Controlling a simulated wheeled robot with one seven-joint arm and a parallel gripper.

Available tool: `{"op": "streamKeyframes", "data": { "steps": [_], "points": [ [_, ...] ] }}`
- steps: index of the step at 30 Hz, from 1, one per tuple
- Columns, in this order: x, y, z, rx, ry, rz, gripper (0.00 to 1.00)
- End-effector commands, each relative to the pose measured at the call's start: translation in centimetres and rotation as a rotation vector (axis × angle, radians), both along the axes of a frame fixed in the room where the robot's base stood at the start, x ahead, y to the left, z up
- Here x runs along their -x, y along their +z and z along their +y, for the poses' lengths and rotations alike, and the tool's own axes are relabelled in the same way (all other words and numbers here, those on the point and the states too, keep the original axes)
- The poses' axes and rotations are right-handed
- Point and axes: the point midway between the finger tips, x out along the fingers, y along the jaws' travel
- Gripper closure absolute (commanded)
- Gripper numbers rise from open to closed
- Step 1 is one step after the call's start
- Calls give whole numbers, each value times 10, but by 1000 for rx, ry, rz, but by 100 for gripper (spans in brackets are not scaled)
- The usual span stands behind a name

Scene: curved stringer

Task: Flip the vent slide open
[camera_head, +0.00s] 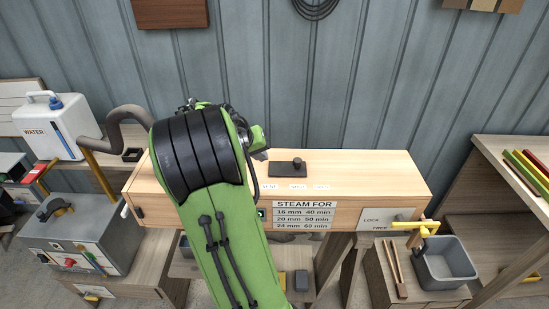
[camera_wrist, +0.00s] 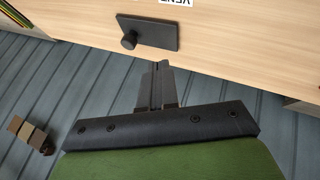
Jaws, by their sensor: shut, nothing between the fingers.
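The vent slide is a dark flat plate with a round knob, lying on top of the long pale wooden steam box (camera_head: 375,175). The slide (camera_head: 288,169) shows right of my arm in the head view. In the wrist view the slide (camera_wrist: 150,33) is at the top, with its knob at the plate's left end and part of a printed label beyond it. My gripper (camera_wrist: 163,66) is shut and empty, its fingertips just below the slide in that picture and apart from the knob. The fingers cannot be made out in the head view.
A water container (camera_head: 60,125) and grey boiler (camera_head: 75,240) stand left, with a grey hose curving to the box. A yellow lever (camera_head: 415,226) is at the box's right end, near a grey bin (camera_head: 445,264). A corrugated wall (camera_head: 380,70) stands behind.

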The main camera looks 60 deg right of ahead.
Motion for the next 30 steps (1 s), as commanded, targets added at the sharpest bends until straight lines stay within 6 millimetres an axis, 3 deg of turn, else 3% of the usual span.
{"op": "streamKeyframes", "data": {
  "steps": [12,18,30],
  "points": [
    [10,-74,-53,-5,-3,3,100],
    [33,-71,-75,0,-3,-1,100],
    [39,-72,-80,-1,0,-1,100]
  ]
}}
